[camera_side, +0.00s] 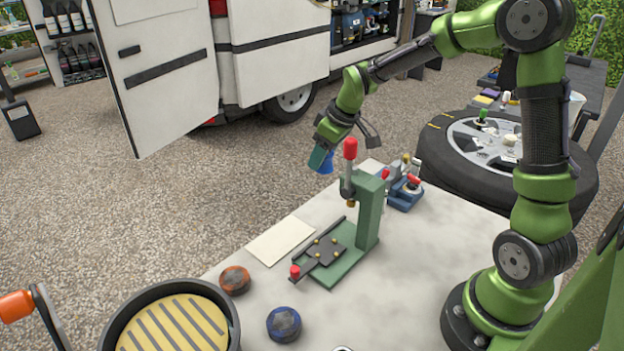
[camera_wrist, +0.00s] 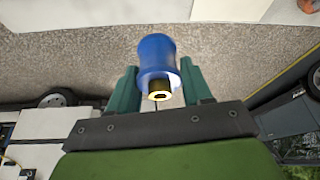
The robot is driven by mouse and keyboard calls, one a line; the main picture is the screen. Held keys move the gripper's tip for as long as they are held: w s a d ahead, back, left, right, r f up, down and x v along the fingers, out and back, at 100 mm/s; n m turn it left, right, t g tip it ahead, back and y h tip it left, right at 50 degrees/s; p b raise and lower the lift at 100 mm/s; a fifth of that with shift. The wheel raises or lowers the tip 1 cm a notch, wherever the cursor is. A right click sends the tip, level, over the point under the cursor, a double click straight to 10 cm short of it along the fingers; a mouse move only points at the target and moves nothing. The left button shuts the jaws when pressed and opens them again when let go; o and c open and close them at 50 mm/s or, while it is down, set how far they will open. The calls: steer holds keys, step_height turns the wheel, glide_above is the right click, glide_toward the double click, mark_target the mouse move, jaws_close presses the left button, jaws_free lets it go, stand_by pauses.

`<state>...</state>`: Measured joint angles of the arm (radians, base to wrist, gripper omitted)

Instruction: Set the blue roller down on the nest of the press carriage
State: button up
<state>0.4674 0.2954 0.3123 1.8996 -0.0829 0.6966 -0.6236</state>
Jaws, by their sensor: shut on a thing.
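The blue roller (camera_wrist: 157,58) is held between the two teal fingers of my gripper (camera_wrist: 157,88) in the wrist view. Its brass-coloured end with a dark hole faces the camera. In the side view my gripper (camera_side: 322,158) is up in the air, behind and left of the press column, with a bit of the blue roller (camera_side: 327,165) showing. The green press (camera_side: 369,212) stands on the table with a red-topped lever. Its dark carriage (camera_side: 326,252) with small brass pins lies on the press base, at the front left, with a red knob at its near end. The roller is clear of the press.
An orange-brown round piece (camera_side: 235,280) and a blue round piece (camera_side: 284,324) lie on the table (camera_side: 405,270) in front of the press. A pale sheet (camera_side: 281,241) lies left of it. A blue clamp-like device (camera_side: 404,193) stands behind. A black round pan (camera_side: 228,300) is at the front left.

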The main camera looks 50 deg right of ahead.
steer(key=s+a+r+m, duration=0.25)
steer(key=a+r, duration=0.25)
steer(key=r, duration=0.3)
steer(key=m+g+h, duration=0.1)
steer(key=m+h, duration=0.3)
steer(key=m, duration=0.5)
glide_above(326, 241)
steer(key=s+a, duration=0.1)
steer(key=a, duration=0.1)
step_height(326, 241, down, 10)
steer(key=shift+s+d, duration=0.15)
steer(key=shift+d, duration=0.1)
steer(key=shift+f, duration=3.35)
steer(key=shift+f, duration=0.45)
